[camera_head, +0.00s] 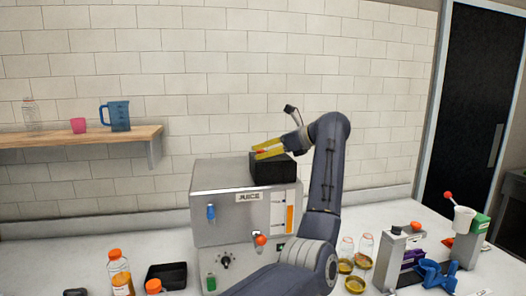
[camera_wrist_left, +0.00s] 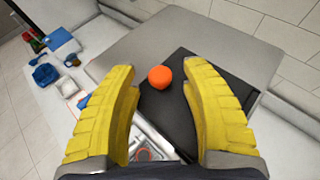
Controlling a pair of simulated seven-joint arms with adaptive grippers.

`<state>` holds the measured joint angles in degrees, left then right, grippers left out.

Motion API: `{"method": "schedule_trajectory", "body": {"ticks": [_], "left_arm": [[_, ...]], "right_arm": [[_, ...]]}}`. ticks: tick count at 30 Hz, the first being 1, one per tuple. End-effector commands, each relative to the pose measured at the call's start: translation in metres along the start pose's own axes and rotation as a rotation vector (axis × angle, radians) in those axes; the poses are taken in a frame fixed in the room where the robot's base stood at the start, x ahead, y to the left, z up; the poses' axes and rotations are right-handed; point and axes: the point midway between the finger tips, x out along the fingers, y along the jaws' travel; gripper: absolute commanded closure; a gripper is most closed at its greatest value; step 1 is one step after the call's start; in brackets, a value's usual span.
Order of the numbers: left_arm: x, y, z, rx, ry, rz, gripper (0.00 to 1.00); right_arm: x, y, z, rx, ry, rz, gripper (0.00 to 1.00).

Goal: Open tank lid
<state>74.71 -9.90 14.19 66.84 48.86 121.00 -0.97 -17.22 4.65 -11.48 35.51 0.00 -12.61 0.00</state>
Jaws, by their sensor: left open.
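The juicer (camera_head: 240,225) is a grey metal box with a "JUICE" label, standing on the counter. On its top sits a black tank with its lid (camera_head: 272,170). In the left wrist view the black lid (camera_wrist_left: 180,118) lies flat with a round orange knob (camera_wrist_left: 160,77) on it. My left gripper (camera_head: 266,151) is above the lid. Its yellow fingers (camera_wrist_left: 165,85) are spread wide on either side of the knob, with gaps between. I cannot tell how high the fingertips are above the lid. My right gripper is in neither view.
Orange-capped bottles (camera_head: 119,275) and a black tray (camera_head: 167,276) stand left of the juicer. Jars (camera_head: 364,245) and a grey stand (camera_head: 388,258) are at the right.

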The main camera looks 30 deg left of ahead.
Motion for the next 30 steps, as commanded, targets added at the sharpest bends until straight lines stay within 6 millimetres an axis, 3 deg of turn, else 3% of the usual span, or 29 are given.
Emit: {"method": "schedule_trajectory", "body": {"ticks": [15, 27, 30], "left_arm": [[0.0089, 0.0001, 0.0002, 0.0, 0.0, -0.001, 0.51], [0.0087, 0.0, 0.0001, 0.0, 0.0, -0.001, 0.98], [0.0087, 0.0001, 0.0002, 0.0, 0.0, 0.0, 1.0]], "right_arm": [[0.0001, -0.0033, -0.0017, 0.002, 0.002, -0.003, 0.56], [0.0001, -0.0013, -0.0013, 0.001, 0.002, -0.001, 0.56], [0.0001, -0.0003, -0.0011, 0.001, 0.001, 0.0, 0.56]]}}
